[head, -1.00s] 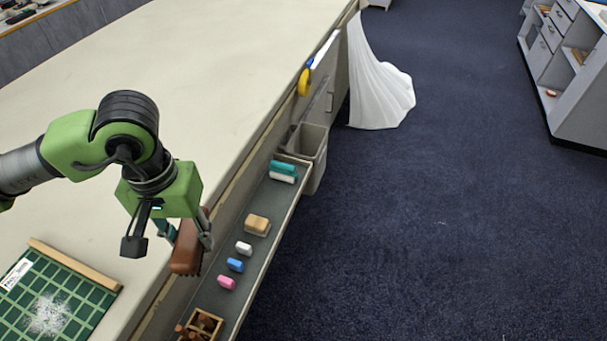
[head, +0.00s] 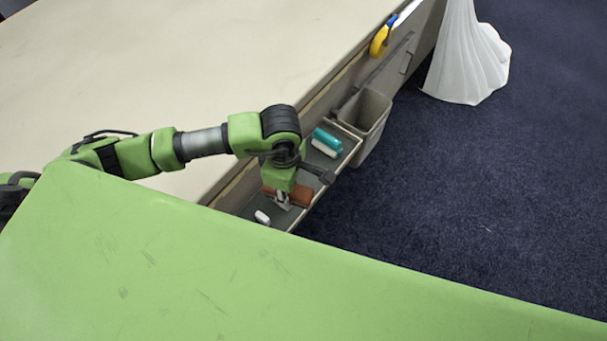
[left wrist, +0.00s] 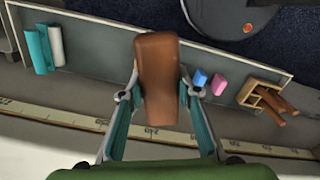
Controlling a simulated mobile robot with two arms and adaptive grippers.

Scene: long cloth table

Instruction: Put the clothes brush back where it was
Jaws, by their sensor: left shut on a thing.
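The clothes brush, a brown wooden block (head: 301,196), is between the fingers of my left gripper (head: 282,200). It hangs over the grey tray (head: 246,212) along the table's side; whether it touches the tray I cannot tell. In the left wrist view the brush (left wrist: 157,62) stands lengthwise between the two teal-grey fingers of the gripper (left wrist: 157,93), with the tray (left wrist: 100,50) behind it. My right gripper is not in view.
Teal and white rolls (head: 325,142) lie in the tray's far end, near a grey bin (head: 365,118). A white block (head: 262,218) lies nearer. A large green surface hides the head view's lower part.

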